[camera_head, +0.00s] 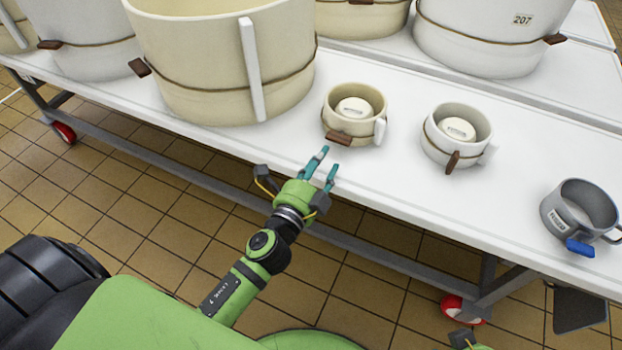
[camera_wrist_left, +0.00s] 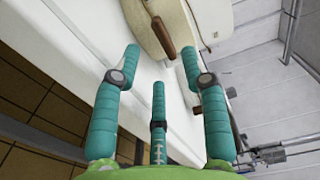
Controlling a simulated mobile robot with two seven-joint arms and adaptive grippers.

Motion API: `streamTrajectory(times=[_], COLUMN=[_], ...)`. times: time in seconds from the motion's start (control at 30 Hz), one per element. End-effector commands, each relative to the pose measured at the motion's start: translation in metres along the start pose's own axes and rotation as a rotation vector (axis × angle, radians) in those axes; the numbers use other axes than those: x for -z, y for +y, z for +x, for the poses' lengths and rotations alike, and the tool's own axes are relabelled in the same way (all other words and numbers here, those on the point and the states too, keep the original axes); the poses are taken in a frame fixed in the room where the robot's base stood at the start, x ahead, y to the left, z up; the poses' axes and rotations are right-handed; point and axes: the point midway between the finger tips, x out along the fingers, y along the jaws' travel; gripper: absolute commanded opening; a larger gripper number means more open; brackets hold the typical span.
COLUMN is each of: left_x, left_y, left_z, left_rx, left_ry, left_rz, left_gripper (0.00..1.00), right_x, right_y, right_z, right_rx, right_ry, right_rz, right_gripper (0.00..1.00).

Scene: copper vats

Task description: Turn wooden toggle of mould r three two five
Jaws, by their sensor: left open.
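A small cream mould (camera_head: 355,105) stands near the table's front edge, with a brown wooden toggle (camera_head: 338,138) low on its front. Any number on it is too small to read. In the left wrist view a cream mould (camera_wrist_left: 158,14) with a brown toggle (camera_wrist_left: 163,38) shows at the top, beyond the fingers. My left gripper (camera_head: 326,161) is open and empty at the table edge, just in front of the cream mould and apart from the toggle. Its teal fingers (camera_wrist_left: 160,60) are spread in the wrist view. A bit of my right gripper shows at the head view's bottom edge; its fingers are hidden.
A white mould (camera_head: 456,135) with a brown toggle (camera_head: 453,162) stands to the right. A large cream vat (camera_head: 200,70) stands to the left. The white table's (camera_head: 420,200) front strip is clear.

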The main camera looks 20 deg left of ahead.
Motion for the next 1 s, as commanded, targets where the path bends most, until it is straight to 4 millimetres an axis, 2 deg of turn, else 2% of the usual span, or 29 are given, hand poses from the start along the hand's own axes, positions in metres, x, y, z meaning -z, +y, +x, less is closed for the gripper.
streamTrajectory(times=[0.1,0.33,0.5,1.0], left_x=[0.0,0.0,0.0,0.0], left_y=[0.001,0.0,0.0,0.0], left_z=[-0.025,-0.053,-0.059,-0.059], left_rx=[-0.003,-0.001,0.0,0.0], left_ry=[-0.003,-0.001,0.0,-0.001], left_rz=[-0.004,-0.004,-0.001,-0.002], left_gripper=[0.44,0.44,0.44,0.44], right_x=[0.0,0.0,0.0,0.0], right_y=[0.0,0.0,0.0,0.0], right_z=[0.0,0.0,0.0,0.0], right_rx=[0.0,0.0,0.0,0.0], right_ry=[0.0,-0.001,-0.001,-0.001], right_rz=[0.0,0.0,0.0,0.0], right_gripper=[0.4,0.4,0.4,0.4])
